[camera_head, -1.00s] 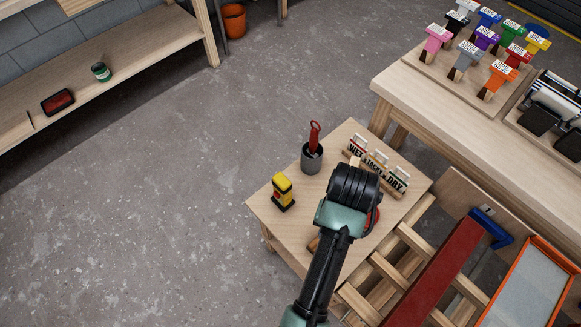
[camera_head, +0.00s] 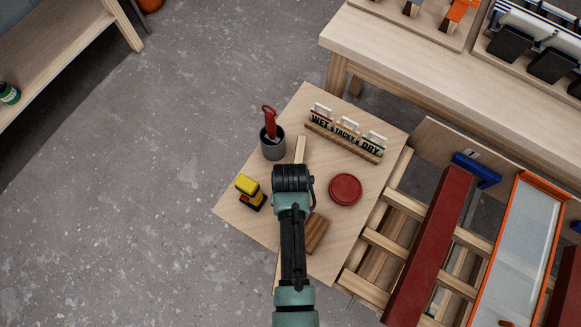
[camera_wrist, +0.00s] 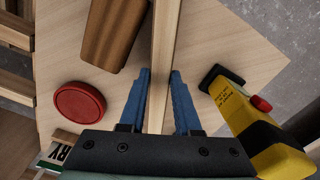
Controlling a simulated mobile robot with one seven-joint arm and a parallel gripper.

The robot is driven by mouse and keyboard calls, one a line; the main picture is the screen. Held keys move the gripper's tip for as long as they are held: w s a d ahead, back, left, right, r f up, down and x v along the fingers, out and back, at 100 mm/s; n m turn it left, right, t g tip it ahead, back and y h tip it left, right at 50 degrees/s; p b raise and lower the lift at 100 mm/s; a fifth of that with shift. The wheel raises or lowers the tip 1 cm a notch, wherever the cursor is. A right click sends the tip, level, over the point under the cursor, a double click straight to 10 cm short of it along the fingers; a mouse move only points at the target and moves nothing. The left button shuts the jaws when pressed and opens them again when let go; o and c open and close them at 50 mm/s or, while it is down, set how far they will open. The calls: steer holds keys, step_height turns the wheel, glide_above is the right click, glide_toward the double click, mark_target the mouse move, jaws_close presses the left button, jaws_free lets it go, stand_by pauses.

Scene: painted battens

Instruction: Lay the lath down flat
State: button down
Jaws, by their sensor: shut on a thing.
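The lath (camera_head: 300,150) is a thin, pale wooden strip. It runs past both sides of my wrist over the small table (camera_head: 240,214), and its near end reaches to the table's left front edge. In the wrist view the lath (camera_wrist: 166,45) passes between the two blue fingers of my gripper (camera_wrist: 161,78), which is shut on it. Two of its long faces show there. My wrist hides its middle in the head view. I cannot tell whether it touches the tabletop.
On the table are a grey cup (camera_head: 273,146) with a red-handled tool, a yellow-black tool (camera_head: 250,192), a red disc (camera_head: 345,190), a brown block (camera_head: 316,233) and a WET/TACKY/DRY card holder (camera_head: 343,143). A slatted rack (camera_head: 385,243) with a dark red batten (camera_head: 430,250) adjoins right.

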steer(key=shift+f, duration=1.3)
steer(key=shift+f+b, duration=0.2)
steer(key=shift+b, duration=0.15)
steer(key=c, duration=0.6)
jaws_free()
steer(key=shift+r, duration=0.1)
